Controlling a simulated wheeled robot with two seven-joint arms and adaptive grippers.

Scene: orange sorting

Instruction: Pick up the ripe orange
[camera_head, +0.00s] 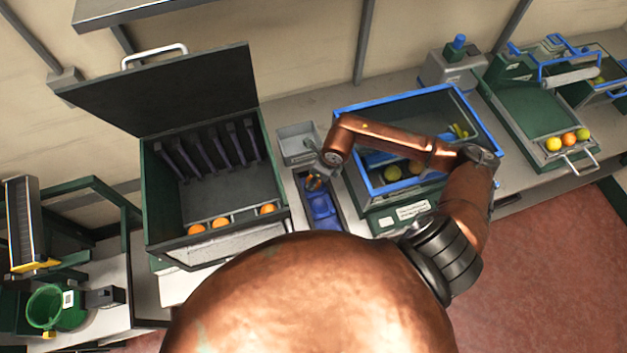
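Three orange fruits sit along the front of the open dark green box at left: one at the left (195,229), one in the middle (221,222) and one at the right (267,209). Another orange-coloured fruit (568,139) lies between a yellow one (553,144) and a green one (583,134) on the far-right green tray. My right arm reaches leftward over the blue-rimmed bin. Its gripper (315,181) is above the narrow blue tray. A small orange patch shows at its fingers, too small to tell whether it is a held fruit. My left gripper is out of view.
The blue-rimmed bin (478,120) holds yellow-green fruits (392,173). The green box has a raised black lid (165,88). A small grey bin (296,143) stands behind the narrow blue tray (322,208). A green bucket (45,307) is at lower left.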

